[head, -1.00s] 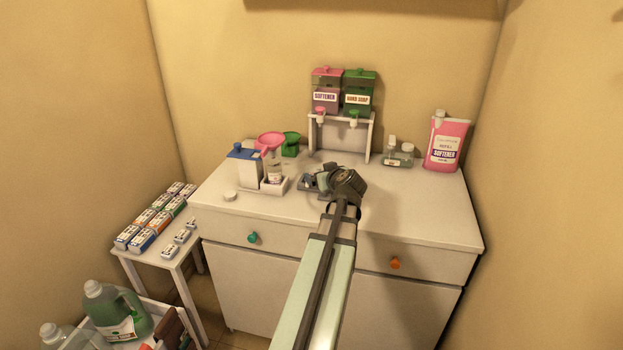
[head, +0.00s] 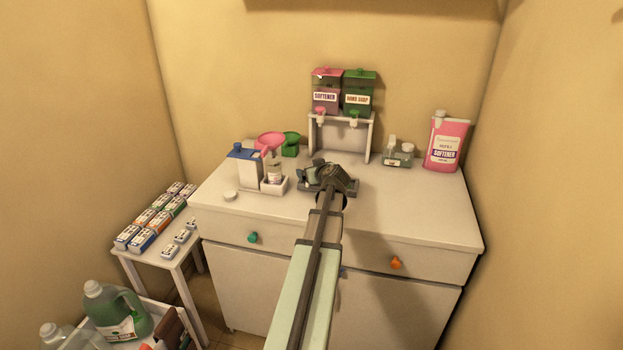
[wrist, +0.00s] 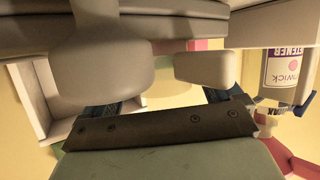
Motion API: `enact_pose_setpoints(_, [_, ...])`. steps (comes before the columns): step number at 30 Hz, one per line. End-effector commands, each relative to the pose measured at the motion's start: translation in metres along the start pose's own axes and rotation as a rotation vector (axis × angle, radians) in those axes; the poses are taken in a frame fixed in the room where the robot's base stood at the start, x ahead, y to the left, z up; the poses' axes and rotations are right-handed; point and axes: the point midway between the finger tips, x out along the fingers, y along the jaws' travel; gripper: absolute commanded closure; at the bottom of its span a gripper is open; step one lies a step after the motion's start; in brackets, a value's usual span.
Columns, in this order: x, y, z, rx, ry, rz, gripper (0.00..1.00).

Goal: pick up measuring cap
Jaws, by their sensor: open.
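I cannot tell for certain which thing is the measuring cap. A small round white cap (head: 230,196) lies flat near the counter's front left. A green cup-like piece (head: 291,143) stands farther back, beside a pink funnel-like piece (head: 268,140). My gripper (head: 313,175) is open, low over the middle of the counter, right of the small labelled bottle and apart from the white cap. My arm and wrist hide the counter around it. In the wrist view, my gripper (wrist: 150,72) shows in close-up, with nothing clearly held between its fingers.
Clear bottles (head: 398,157) and a pink softener bottle (head: 447,142) stand at right. The counter's front right is clear.

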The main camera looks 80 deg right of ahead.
Motion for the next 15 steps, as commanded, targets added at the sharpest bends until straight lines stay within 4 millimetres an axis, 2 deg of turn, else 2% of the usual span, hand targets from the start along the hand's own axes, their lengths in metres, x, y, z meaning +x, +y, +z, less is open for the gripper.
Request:
enact_pose_setpoints(7, [0.0019, -0.0004, 0.0003, 0.000, 0.000, 0.000, 0.09])
enact_pose_setpoints(15, [0.0018, -0.0004, 0.0003, 0.000, 0.000, 0.000, 0.35])
